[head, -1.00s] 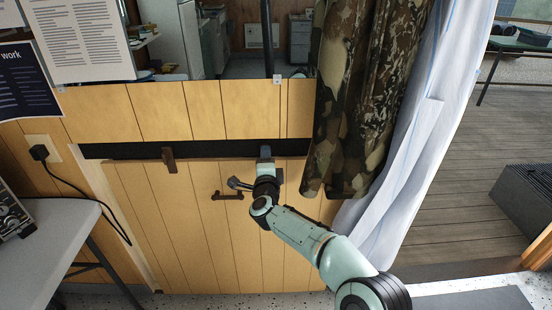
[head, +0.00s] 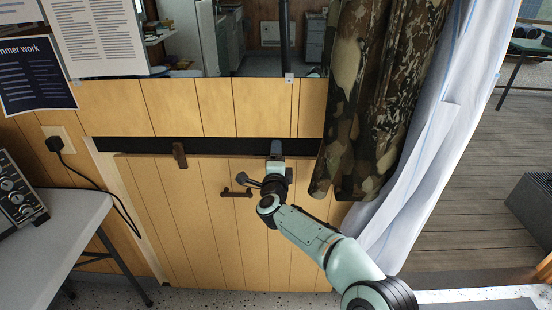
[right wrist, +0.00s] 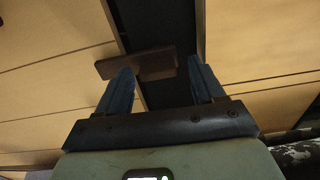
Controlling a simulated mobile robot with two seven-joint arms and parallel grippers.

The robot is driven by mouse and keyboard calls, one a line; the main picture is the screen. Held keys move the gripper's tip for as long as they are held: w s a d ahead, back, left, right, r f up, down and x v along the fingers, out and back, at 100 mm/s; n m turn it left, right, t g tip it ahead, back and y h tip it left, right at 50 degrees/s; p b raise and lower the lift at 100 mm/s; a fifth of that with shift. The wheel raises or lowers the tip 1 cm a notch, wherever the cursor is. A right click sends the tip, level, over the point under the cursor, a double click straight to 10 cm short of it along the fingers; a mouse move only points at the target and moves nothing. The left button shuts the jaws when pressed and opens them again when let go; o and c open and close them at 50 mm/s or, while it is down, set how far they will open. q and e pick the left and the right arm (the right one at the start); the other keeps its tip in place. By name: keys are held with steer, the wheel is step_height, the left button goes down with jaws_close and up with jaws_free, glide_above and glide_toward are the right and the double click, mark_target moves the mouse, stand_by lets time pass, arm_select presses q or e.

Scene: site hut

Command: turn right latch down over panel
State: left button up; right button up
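The panel (head: 190,225) is light planked wood below a dark horizontal slot (head: 225,146). The left latch (head: 179,156), a short brown bar, stands upright across the panel's top edge. My right gripper (head: 276,150) is at the slot, right of that latch, and hides whatever is behind it. In the right wrist view my right gripper (right wrist: 162,80) is open. A brown latch bar (right wrist: 140,63) lies across the dark slot there, beyond and partly behind the left-hand finger; it is probably the right latch. I cannot tell whether a finger touches it. My left gripper is not in view.
A dark handle (head: 236,193) sits on the panel left of my right wrist. A camouflage curtain (head: 375,100) and a white curtain (head: 435,140) hang close on the right. A grey table (head: 65,230) with a device stands at left.

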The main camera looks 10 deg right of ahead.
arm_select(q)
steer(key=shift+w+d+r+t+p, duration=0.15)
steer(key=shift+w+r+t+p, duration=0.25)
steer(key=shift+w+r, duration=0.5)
arm_select(e)
steer(key=v, duration=1.3)
steer(key=shift+s, duration=0.25)
steer(key=shift+f, duration=0.1)
